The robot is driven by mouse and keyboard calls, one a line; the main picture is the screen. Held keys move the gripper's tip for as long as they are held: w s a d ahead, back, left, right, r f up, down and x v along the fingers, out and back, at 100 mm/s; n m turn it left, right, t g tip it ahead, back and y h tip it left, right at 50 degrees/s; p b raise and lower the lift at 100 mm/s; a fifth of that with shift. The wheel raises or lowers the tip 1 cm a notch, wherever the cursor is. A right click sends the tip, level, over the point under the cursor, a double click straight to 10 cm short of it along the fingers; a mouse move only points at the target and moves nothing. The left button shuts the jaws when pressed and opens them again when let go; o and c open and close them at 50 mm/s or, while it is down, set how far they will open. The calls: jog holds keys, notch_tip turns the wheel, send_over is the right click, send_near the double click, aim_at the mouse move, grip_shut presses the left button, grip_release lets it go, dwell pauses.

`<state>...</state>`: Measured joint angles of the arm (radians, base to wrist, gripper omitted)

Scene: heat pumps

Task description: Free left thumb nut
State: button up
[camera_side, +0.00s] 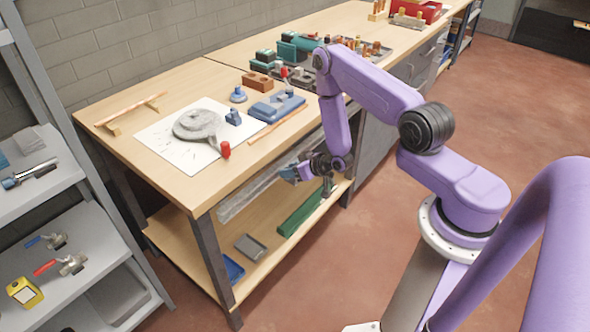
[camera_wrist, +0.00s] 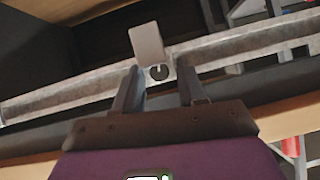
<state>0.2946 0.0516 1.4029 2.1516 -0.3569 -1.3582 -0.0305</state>
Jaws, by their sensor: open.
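A small dark round nut (camera_wrist: 159,72) with a pale mark on its face shows in the wrist view. It sits at the lower edge of a pale grey plate (camera_wrist: 147,44), on a long grey metal rail (camera_wrist: 60,101). I take it for a thumb nut; no second one is visible. My gripper (camera_wrist: 158,79) is open, its two fingers on either side of the nut in the picture. I cannot tell whether they touch it. In the side view the rail (camera_side: 246,196) runs below the bench's front edge. My gripper (camera_side: 292,173) is beside it there, and the nut is hidden.
The wooden bench top (camera_side: 105,100) lies above my gripper, and a lower shelf (camera_side: 180,236) lies below it. A green bar (camera_side: 300,214) and a grey tray (camera_side: 251,246) rest on that shelf. A bench leg (camera_side: 213,262) stands left of my gripper. The floor in front is clear.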

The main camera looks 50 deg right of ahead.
jog(key=shift+w+f, duration=0.1)
dwell(0.4)
dwell(0.4)
jog(key=c, duration=0.6)
